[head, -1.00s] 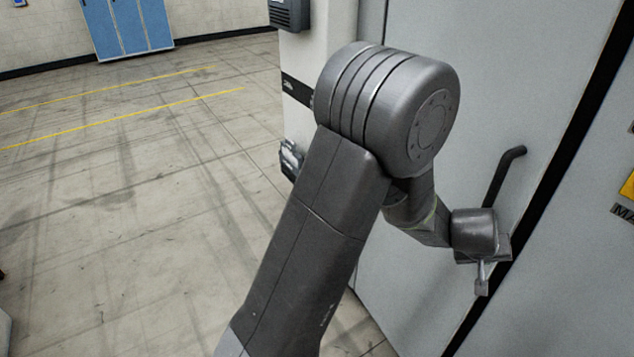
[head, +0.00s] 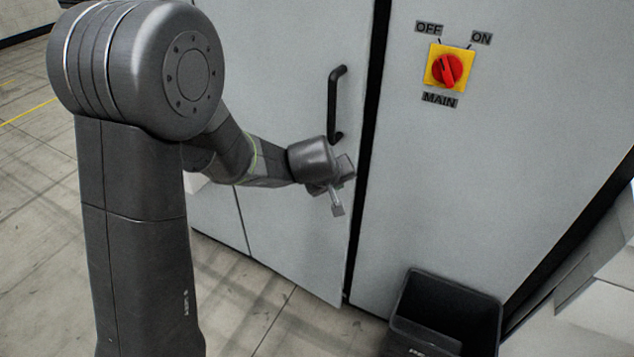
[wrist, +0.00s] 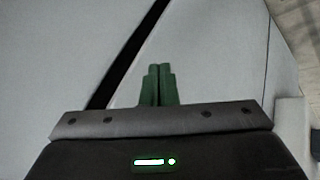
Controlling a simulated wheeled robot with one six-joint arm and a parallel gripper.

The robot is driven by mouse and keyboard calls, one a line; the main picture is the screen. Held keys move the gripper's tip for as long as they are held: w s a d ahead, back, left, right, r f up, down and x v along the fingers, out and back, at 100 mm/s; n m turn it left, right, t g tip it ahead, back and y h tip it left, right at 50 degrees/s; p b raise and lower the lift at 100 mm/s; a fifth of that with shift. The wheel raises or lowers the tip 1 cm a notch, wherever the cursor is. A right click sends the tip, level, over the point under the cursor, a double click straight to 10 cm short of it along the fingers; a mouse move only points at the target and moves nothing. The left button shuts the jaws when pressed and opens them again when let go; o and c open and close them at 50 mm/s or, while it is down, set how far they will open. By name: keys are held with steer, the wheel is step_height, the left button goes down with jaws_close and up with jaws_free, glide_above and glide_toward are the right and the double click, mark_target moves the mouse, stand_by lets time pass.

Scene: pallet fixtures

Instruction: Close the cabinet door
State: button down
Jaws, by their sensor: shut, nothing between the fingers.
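The grey cabinet door (head: 300,235) with a black bar handle (head: 333,105) stands in the middle of the head view. A dark gap runs down its right edge, between it and the fixed cabinet front (head: 420,200); the door looks slightly ajar. My gripper (head: 338,210) is in front of the door below the handle, close to its right edge. In the wrist view its green fingers (wrist: 158,85) are together and empty, with the door panel and the dark gap beyond. Whether the gripper touches the door I cannot tell.
A red and yellow main switch (head: 447,69) is on the cabinet front to the right. A black bin (head: 445,310) stands on the floor below it. Open floor (head: 30,220) lies to the left.

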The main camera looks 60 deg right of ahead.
steer(key=s+a+r+p, duration=0.2)
steer(key=s+a+r, duration=0.15)
steer(key=r, duration=0.35)
steer(key=w+f+m+t+h+b, duration=0.2)
steer(key=w+f+m+h+b, duration=0.35)
steer(key=b, duration=0.85)
steer(key=a+f+m+g+h+b, duration=0.4)
steer(key=a+f+m+h+b, duration=0.1)
steer(key=b, duration=0.6)
steer(key=s+d+b, duration=0.1)
steer(key=s+d, duration=0.1)
steer(key=d, duration=1.1)
steer(key=shift+d, duration=0.3)
